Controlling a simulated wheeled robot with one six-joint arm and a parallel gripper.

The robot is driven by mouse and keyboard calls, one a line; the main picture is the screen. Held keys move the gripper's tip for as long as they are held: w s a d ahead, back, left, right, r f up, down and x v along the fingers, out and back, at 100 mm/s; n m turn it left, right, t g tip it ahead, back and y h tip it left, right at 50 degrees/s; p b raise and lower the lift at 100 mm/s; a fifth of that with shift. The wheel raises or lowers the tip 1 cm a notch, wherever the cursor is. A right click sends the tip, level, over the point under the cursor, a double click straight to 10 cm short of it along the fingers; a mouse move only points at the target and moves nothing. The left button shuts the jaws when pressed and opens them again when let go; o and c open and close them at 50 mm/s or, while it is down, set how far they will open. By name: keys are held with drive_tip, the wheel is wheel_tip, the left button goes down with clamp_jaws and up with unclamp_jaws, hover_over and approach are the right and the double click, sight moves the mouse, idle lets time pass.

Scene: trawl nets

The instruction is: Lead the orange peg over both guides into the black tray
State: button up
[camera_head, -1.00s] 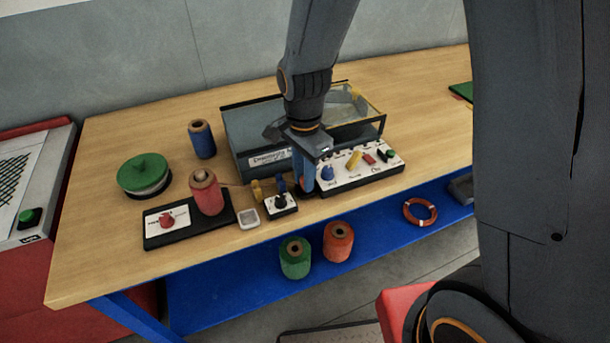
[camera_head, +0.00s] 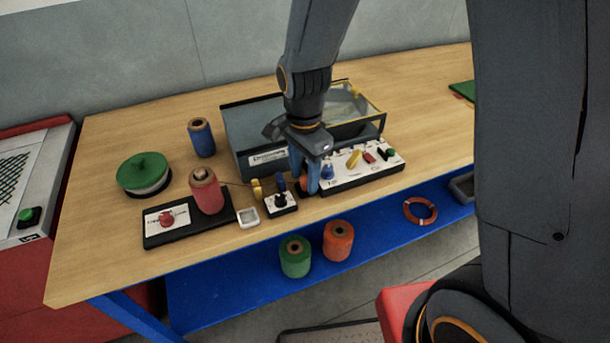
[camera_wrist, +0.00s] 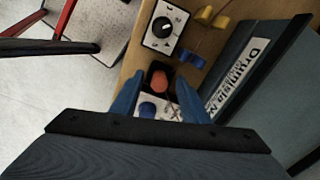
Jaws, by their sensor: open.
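The orange peg (camera_wrist: 160,82) sits in the small black tray (camera_wrist: 150,67) in the wrist view; the tray's dark rim shows around it. My gripper (camera_wrist: 160,100) is open, its two blue fingers standing apart on either side of the peg. In the head view the peg (camera_head: 304,178) is partly hidden between the fingers (camera_head: 305,172), and I cannot make out the tray there. The yellow guide (camera_head: 257,189) and the blue guide (camera_head: 279,183) stand left of my gripper. A thin line runs from the red spool (camera_head: 206,192) to the yellow guide.
A dial box (camera_head: 281,202) stands in front of the blue guide. A grey bin (camera_head: 240,145) lies behind, and a switch panel (camera_head: 365,168) close to the right. A blue spool (camera_head: 201,138) and a green-lidded tub (camera_head: 145,174) stand left. The table's front edge is near.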

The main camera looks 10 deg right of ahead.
wheel_tip(320, 180, up, 7)
drive_tip(key=shift+r+b, duration=0.2)
drive_tip(key=shift+b, duration=0.35)
drive_tip(key=shift+d, duration=0.15)
drive_tip(key=s+d+f+n+t, duration=0.1)
drive_tip(key=s+d+n, duration=0.6)
drive_tip(key=d+n, duration=0.4)
drive_tip(key=shift+s+d+n, duration=0.25)
drive_tip(key=shift+d+n, duration=0.15)
drive_tip(key=shift+d, duration=0.6)
